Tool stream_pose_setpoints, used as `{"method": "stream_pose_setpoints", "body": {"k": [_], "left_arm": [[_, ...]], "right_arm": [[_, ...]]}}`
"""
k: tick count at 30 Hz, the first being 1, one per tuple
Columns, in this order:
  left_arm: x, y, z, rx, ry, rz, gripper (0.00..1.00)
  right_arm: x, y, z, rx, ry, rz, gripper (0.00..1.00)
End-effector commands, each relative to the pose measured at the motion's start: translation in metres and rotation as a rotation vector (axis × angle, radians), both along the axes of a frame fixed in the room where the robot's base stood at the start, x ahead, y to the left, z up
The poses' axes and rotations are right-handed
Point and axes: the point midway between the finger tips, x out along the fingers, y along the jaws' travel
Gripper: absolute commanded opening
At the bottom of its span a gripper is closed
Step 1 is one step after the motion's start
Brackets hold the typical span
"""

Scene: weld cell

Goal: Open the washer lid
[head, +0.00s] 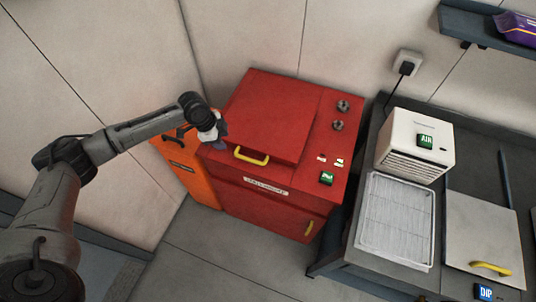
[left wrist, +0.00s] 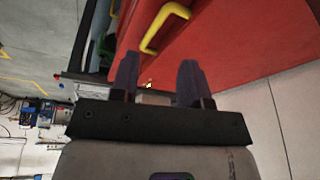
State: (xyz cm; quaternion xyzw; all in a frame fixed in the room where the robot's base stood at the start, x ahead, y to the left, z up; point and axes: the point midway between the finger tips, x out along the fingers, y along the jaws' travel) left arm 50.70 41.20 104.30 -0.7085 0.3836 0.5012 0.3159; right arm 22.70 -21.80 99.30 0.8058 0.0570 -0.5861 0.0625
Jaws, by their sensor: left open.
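The red washer (head: 265,208) stands against the back wall. Its lid (head: 270,112) lies shut on top, with a yellow handle (head: 251,156) at the lid's front edge. My left gripper (head: 219,143) is at the washer's left front corner, left of the handle and apart from it. In the left wrist view the two dark fingers (left wrist: 157,78) are spread with nothing between them. The yellow handle (left wrist: 158,30) shows beyond the fingertips there, against the red surface. My right gripper is not in view.
An orange cabinet (head: 187,172) stands left of the washer, under my left arm. A dark bench on the right holds a white AIR unit (head: 404,139), a white wire tray (head: 397,216) and a grey DIP lid (head: 484,232). Knobs and a green button (head: 326,178) sit right of the washer lid.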

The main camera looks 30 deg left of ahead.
Motion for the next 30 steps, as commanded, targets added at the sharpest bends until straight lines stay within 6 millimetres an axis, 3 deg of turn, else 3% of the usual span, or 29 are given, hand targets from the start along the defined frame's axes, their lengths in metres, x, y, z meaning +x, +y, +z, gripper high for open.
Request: {"method": "stream_pose_setpoints", "body": {"k": [3,6,14,30], "left_arm": [[0.004,-0.015,0.005,-0.072,-0.065,-0.139,0.42],[0.007,-0.017,0.007,-0.062,-0.117,-0.231,0.42],[0.011,-0.021,-0.002,-0.040,-0.148,-0.320,0.42],[0.034,-0.054,-0.087,-0.040,-0.147,-0.319,0.42]], "right_arm": [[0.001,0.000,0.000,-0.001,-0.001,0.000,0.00],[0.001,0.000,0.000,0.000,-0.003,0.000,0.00],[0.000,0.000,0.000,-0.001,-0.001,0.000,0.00],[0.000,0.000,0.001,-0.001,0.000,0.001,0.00]]}}
